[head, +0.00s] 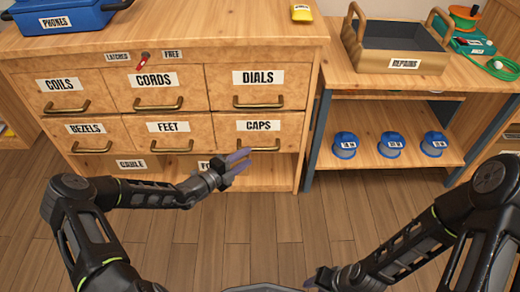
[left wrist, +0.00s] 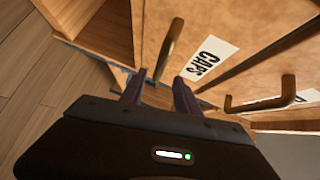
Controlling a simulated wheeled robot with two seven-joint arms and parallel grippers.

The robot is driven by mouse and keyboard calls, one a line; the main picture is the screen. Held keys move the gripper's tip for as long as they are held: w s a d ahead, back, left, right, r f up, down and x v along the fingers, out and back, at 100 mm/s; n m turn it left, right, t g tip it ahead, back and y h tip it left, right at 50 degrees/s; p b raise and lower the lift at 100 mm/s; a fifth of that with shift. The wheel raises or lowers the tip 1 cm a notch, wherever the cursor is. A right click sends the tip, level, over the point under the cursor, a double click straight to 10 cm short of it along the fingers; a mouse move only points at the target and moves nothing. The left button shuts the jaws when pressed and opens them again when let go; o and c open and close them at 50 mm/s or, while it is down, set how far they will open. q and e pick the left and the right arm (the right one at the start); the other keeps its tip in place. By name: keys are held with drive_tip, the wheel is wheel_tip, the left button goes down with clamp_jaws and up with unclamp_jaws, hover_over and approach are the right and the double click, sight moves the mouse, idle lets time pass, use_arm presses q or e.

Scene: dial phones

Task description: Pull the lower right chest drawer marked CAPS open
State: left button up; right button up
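The CAPS drawer (head: 290,126) is the lower right one of the wooden chest, with a white label and a brass bar handle (head: 262,149). It looks shut, with its front level with its neighbours. My left gripper (head: 238,161) is at the left end of that handle, with its fingers apart. In the left wrist view the CAPS handle (left wrist: 168,50) stands ahead of and between the open fingertips (left wrist: 155,88); I cannot tell whether they touch it. My right gripper (head: 315,280) is low near the bottom edge, away from the chest; its fingers are too unclear to read.
Drawers marked DIALS (head: 285,78), FEET (head: 150,127), CORDS and others surround it. A red latch lever (head: 144,61) sits above, between LATCHED and FREE. A side bench (head: 470,77) with a REPAIRS tray (head: 400,66) stands at right. The floor (head: 230,230) before the chest is clear.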

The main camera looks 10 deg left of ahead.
sight(259, 148)
use_arm(q)
drive_tip(key=b+x, duration=0.2)
drive_tip(key=x, duration=0.5)
drive_tip(key=shift+w+d+f+b, duration=0.1)
drive_tip(key=shift+w+b, duration=0.05)
drive_tip(key=shift+b, duration=0.15)
drive_tip(key=shift+c, duration=0.5)
clamp_jaws()
idle(0.6)
